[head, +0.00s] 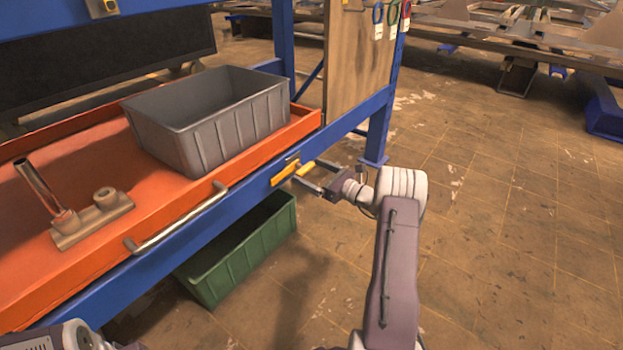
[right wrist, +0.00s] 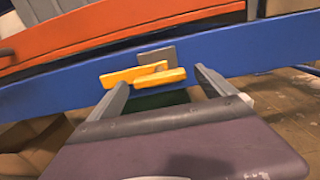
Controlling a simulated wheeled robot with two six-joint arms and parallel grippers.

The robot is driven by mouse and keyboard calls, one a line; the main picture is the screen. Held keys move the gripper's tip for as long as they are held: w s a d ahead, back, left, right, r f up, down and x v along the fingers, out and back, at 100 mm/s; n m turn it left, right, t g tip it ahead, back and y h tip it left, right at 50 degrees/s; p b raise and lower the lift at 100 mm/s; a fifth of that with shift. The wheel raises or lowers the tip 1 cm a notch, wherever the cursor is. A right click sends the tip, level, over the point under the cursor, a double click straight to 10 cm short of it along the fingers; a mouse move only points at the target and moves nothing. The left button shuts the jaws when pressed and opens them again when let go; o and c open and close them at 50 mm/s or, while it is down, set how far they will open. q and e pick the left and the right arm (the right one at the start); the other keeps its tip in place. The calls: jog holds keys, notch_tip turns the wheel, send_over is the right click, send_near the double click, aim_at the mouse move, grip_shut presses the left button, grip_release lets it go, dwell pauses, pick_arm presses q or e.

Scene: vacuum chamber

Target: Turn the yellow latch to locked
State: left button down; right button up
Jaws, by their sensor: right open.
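The yellow latch (head: 284,173) is on the blue front beam, just below the orange drawer's right end. In the right wrist view, the latch (right wrist: 158,80) shows as a yellow bar in front of a yellow plate, with a small grey plate (right wrist: 158,55) behind it. The bar lies nearly level, slightly tilted. My right gripper (head: 303,174) is open at the latch. In the right wrist view its two fingers (right wrist: 160,78) stand on either side of the yellow bar, with gaps visible. I cannot tell whether either finger touches it. My left gripper is out of view.
The orange drawer (head: 90,245) has a metal handle (head: 178,220) and holds a grey bin (head: 215,135) and a metal fixture (head: 92,220). A green bin (head: 245,250) stands below the blue beam (head: 240,195). The floor at right is open.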

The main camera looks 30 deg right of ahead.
grip_shut()
jog(key=shift+r+m+p, duration=0.25)
jog(key=shift+m+p, duration=0.15)
jog(key=shift+p, duration=0.55)
jog(key=m+p, duration=0.5)
jog(key=p, duration=0.2)
jog(key=shift+m, duration=0.4)
jog(key=shift+m+p, duration=0.35)
jog(key=shift+m, duration=0.15)
jog(key=m+p, duration=0.2)
jog(key=m, duration=0.2)
jog(key=shift+f, duration=0.15)
jog(key=m+p, duration=0.1)
jog(key=m, duration=0.2)
jog(key=shift+m, duration=0.4)
jog(key=shift+f+m+p, duration=0.1)
jog(key=shift+m+p, duration=0.25)
jog(key=shift+m, duration=1.05)
